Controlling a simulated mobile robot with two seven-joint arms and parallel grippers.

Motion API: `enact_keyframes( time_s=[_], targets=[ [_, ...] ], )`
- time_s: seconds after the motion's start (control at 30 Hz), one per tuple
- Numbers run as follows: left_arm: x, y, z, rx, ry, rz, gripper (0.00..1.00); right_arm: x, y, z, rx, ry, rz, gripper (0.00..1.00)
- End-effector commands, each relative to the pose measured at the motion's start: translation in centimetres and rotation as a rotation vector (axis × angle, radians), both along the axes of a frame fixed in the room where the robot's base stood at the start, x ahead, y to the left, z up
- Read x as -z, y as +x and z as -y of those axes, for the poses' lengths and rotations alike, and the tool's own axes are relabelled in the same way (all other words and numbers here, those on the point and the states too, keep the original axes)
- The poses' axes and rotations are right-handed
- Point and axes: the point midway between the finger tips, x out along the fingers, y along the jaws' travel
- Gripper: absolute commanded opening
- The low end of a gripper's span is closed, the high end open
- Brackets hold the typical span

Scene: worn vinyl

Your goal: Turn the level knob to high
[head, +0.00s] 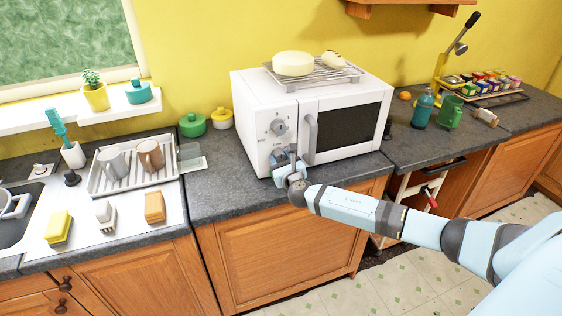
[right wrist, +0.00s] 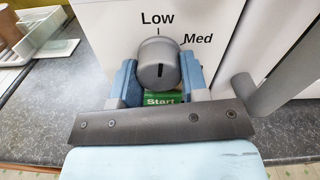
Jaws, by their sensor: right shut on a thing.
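The white microwave (head: 250,118) stands on the dark counter. Its upper grey knob (head: 279,127) shows in the head view; the lower part of the panel is mostly hidden by my right gripper (head: 286,160). In the right wrist view, the grey level knob (right wrist: 159,58) sits between the two blue fingers of the right gripper (right wrist: 160,82), which is shut on it. The label "Low" stands above the knob and "Med" at its upper right. A dark slot marks the knob's face. A green "Start" button (right wrist: 162,98) shows below it. No "High" label is visible.
The microwave door handle (head: 310,138) stands out right of the panel, close to my gripper. A rack (head: 335,76) with pale food lies on top. A dish tray (head: 120,180) with mugs and green and yellow pots (head: 192,125) stand left. The counter in front is clear.

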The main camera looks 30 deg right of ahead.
Motion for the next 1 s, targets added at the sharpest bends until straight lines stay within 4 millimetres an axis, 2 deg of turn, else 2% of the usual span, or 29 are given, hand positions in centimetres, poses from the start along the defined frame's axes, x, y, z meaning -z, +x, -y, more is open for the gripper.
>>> enact_keyframes(
  time_s=[0.5, 1.0],
  targets=[
    [3.0, -0.1, 0.0, 0.001, 0.001, -0.004, 0.0, 0.3, 0.0, -0.2, 0.001, 0.443, 0.108, 0.17],
    [5.1, -0.1, 0.0, 0.001, 0.001, -0.004, 0.0, 0.0, 0.1, -0.3, 0.001, 0.905, 0.22, 0.17]
  ],
)
